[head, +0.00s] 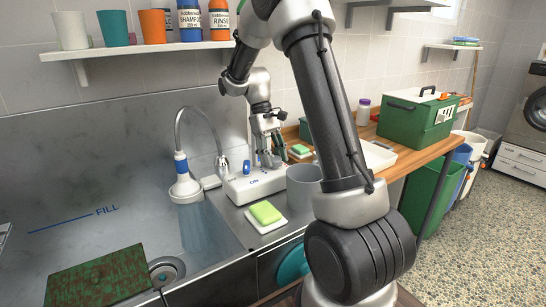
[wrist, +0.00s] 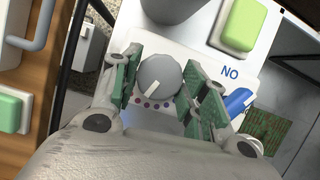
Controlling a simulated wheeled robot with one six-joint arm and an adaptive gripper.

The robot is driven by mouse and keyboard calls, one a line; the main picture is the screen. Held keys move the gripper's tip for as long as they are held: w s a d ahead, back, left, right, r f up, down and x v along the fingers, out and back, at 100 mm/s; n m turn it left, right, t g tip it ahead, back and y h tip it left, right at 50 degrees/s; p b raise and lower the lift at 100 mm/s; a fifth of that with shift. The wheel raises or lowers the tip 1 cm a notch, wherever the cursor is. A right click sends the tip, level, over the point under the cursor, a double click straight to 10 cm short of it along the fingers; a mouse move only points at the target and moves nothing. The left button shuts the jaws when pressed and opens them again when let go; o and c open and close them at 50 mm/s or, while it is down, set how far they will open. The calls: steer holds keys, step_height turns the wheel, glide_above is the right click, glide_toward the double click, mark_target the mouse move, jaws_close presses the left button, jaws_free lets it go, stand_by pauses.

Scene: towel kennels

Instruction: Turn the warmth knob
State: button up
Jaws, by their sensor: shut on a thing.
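The warmth knob (wrist: 163,72) is a round grey knob with a white pointer bar, on a white control box (wrist: 148,122). Coloured dots line the box beside the knob. My gripper (wrist: 160,78) has its green-padded fingers on either side of the knob and is shut on it. The pointer slants toward the dots. In the head view my gripper (head: 268,157) reaches down to the white box (head: 258,186) beside the sink; the knob is hidden there by the fingers. A blue switch (wrist: 238,102) sits by the right finger, near printed lettering.
A grey cup (head: 303,187) and a green sponge (head: 265,212) stand close to the box. The tap (head: 183,150) rises to its left. The sink holds a green-brown mat (head: 100,277). A green toolbox (head: 415,118) and white tray (head: 375,155) are on the wooden counter.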

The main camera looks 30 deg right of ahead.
stand_by(0.3)
steer(key=o, duration=1)
steer(key=shift+r, duration=0.1)
steer(key=v, duration=0.7)
steer(key=shift+r, duration=0.2)
steer(key=shift+w, duration=0.1)
